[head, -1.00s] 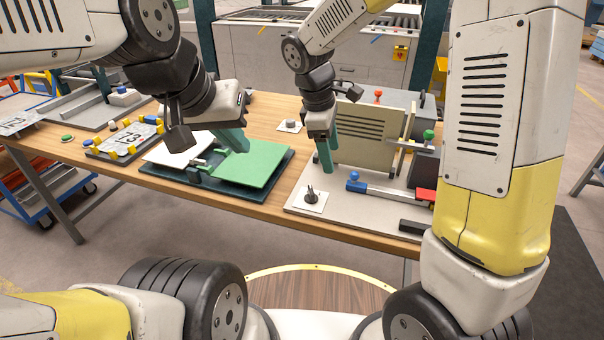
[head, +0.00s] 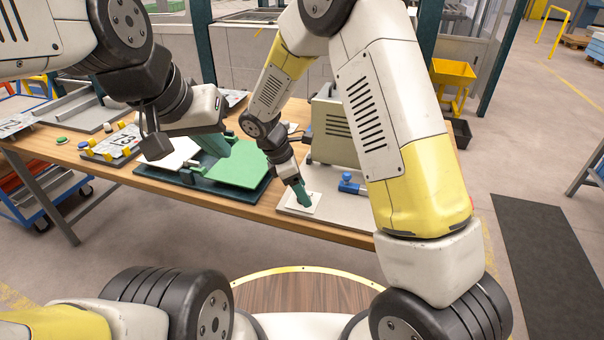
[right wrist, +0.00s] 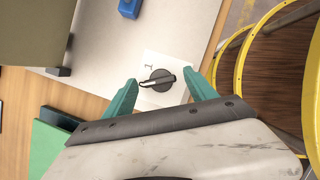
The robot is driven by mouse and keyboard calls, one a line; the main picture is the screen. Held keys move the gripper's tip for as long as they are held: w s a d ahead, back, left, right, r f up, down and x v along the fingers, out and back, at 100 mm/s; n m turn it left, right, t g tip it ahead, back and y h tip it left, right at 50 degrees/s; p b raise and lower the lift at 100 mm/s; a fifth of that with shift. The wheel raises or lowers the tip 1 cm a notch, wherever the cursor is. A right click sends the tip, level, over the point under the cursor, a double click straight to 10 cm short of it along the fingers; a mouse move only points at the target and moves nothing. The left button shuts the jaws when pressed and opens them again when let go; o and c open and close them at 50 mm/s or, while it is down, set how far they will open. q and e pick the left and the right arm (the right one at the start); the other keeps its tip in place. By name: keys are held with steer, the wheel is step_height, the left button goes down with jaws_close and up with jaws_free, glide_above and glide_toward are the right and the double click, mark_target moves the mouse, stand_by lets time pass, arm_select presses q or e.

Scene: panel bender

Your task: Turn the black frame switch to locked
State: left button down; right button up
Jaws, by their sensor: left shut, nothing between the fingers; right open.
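The black switch (right wrist: 160,80) is a round dark knob with a bar-like handle, on a white square plate (right wrist: 174,98) in the right wrist view. Its handle points roughly left there, and a small mark sits on the plate nearby. In the head view the white plate (head: 316,202) lies at the table's front edge, and my fingers hide the knob. My right gripper (right wrist: 160,79) is open, with one teal finger on each side of the knob; I cannot tell whether they touch it. My left gripper (head: 216,146) is shut and empty, above the green pad.
A green pad (head: 242,167) in a dark tray lies to the left. My right forearm covers the bench's right end.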

steer(key=shift+d+f, duration=0.1)
steer(key=c, duration=1.4)
steer(key=shift+m, duration=0.3)
steer(key=m+g, duration=0.2)
steer(key=m, duration=0.3)
steer(key=shift+w, duration=0.2)
steer(key=m+g, duration=0.1)
steer(key=m, duration=0.2)
steer(key=m+g+y, duration=0.1)
steer(key=m, duration=0.2)
steer(key=shift+w, duration=0.1)
steer(key=shift+m+y, duration=0.3)
steer(key=o, duration=1.4)
